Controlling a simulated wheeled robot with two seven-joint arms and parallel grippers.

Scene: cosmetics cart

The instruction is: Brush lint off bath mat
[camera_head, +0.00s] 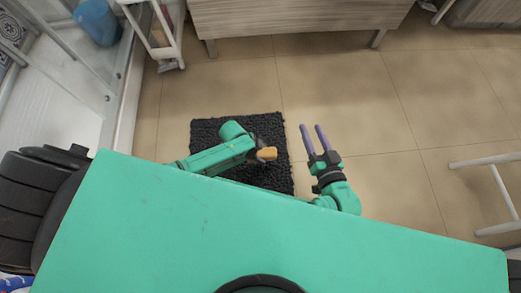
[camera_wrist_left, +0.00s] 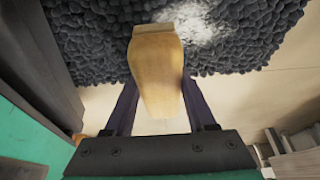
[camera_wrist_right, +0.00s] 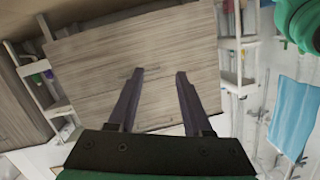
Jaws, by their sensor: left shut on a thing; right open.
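A dark grey bath mat (camera_head: 207,128) with a pebbly pile lies on the tiled floor in the head view. In the left wrist view the mat (camera_wrist_left: 90,35) fills the top, with a patch of white lint (camera_wrist_left: 205,22) on it. My left gripper (camera_wrist_left: 155,95) is shut on the wooden handle of a brush (camera_wrist_left: 160,75); the brush (camera_head: 266,154) also shows over the mat in the head view. Its bristles are hidden, so I cannot tell whether it touches the mat. My right gripper (camera_head: 314,139) is open and empty, to the right of the mat.
A wooden cabinet (camera_head: 290,18) stands behind the mat, and a white cart (camera_head: 160,40) stands at back left. A glass shower wall (camera_head: 115,90) runs along the left. A white-legged stool (camera_head: 490,165) is at right. Tiled floor (camera_head: 370,110) between is clear.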

